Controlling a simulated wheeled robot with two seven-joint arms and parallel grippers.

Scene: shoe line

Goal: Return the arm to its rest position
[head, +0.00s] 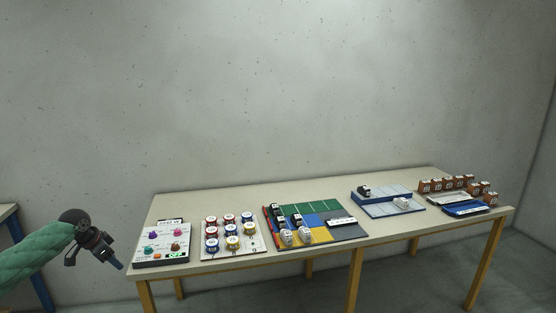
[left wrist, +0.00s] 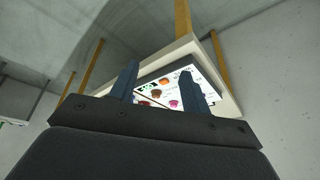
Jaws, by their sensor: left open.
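My left arm comes in from the left in the head view, in a green padded sleeve. Its gripper (head: 117,264) hangs off the left front corner of the long table (head: 370,240), holding nothing. In the left wrist view the two dark fingers of the left gripper (left wrist: 158,92) stand apart, with a white panel with coloured knobs (left wrist: 158,103) showing beyond and between them. In the head view this panel (head: 150,257) lies on the table's left end, right of the gripper and apart from it. My right gripper is not in view.
Another table edge (head: 7,211) shows at far left. Free air surrounds the gripper.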

